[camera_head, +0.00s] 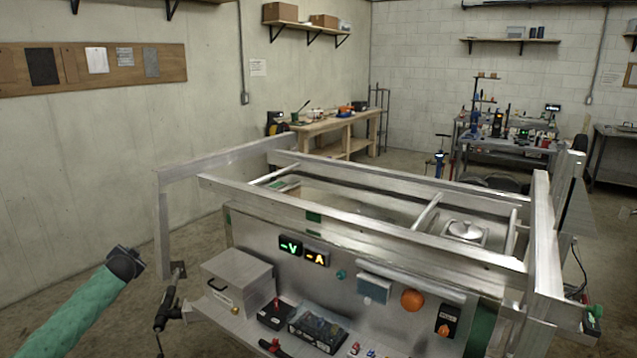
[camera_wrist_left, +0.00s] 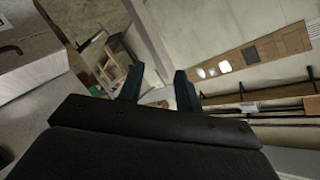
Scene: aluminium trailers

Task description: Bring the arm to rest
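My left arm (camera_head: 85,312), in a green sleeve, reaches in from the lower left of the head view. Its dark end (camera_head: 125,262) is in the air left of the aluminium frame, apart from it in the picture. In the left wrist view my left gripper (camera_wrist_left: 158,84) shows two dark fingers spread apart. Nothing is held between them; only the distant room shows in the gap. My right arm and right gripper are in neither view.
The aluminium trailer frame (camera_head: 350,222) fills the middle. A panel with lit displays (camera_head: 303,252), a grey box (camera_head: 238,284) and small tools are on its near side. A black tool (camera_head: 168,308) stands near the left corner. Open floor lies left, beside the wall.

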